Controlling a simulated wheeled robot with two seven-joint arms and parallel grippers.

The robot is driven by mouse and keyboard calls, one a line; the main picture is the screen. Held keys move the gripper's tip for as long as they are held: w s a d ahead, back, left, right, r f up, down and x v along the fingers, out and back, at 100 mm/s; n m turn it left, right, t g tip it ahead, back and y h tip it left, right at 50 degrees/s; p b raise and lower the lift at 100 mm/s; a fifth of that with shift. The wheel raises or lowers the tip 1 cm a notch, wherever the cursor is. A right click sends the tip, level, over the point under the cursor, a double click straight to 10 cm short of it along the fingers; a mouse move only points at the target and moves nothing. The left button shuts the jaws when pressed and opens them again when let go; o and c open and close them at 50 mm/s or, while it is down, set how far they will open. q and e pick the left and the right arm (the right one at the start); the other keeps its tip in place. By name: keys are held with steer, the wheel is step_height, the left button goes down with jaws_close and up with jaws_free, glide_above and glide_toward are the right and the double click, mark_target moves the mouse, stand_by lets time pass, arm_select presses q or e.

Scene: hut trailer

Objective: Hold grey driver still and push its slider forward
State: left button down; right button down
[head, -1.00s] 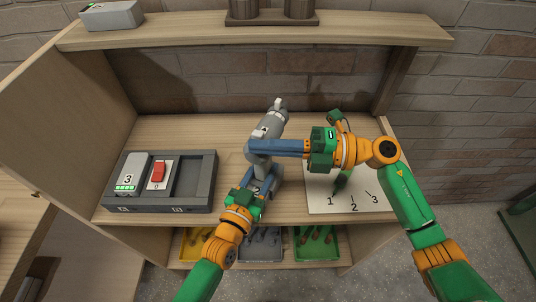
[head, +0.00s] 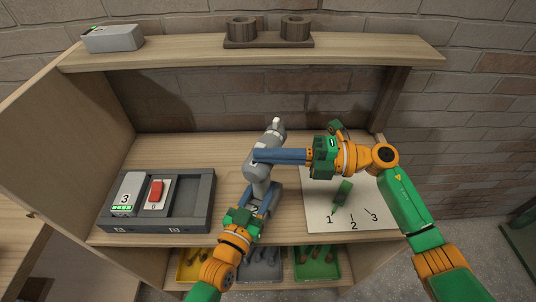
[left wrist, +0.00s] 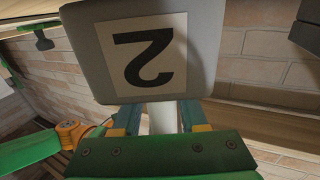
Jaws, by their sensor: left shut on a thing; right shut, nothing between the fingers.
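The grey driver (head: 256,171) is held upright above the bench, its narrow light tip pointing to the back. My left gripper (head: 262,194) is shut on its grip. In the left wrist view, the driver's base (left wrist: 95,50) carries a white label with an upside-down 2, and a pale part of the grip (left wrist: 163,118) shows between the fingers. My right gripper (head: 258,156) is shut and empty, its blue fingers lying across the upper body of the driver from the right. The fingers hide the slider, and I cannot tell its position or whether they touch it.
A dark grey tray (head: 190,205) at the left holds a grey block marked 3 and a red-switched piece marked 0. A white sheet (head: 318,218) numbered 1 to 3 lies at the right with a green tool (head: 342,194) on it. Coloured bins stand below; a shelf (head: 200,46) runs above.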

arm_select(q)
steer(key=shift+f, duration=0.1)
arm_select(e)
steer(key=s, duration=0.1)
steer(key=s+a, duration=0.1)
steer(key=s, duration=0.2)
steer(key=shift+a, duration=0.25)
glide_toward(261, 173)
steer(key=shift+s+a+r, duration=0.1)
steer(key=shift+s+r, duration=0.25)
steer(key=shift+r, duration=0.25)
steer(key=shift+s+r, duration=0.3)
steer(key=shift+r, duration=0.3)
arm_select(q)
steer(key=c, duration=0.6)
jaws_free()
steer(key=shift+o, duration=1.2)
arm_select(e)
steer(key=shift+w, duration=0.1)
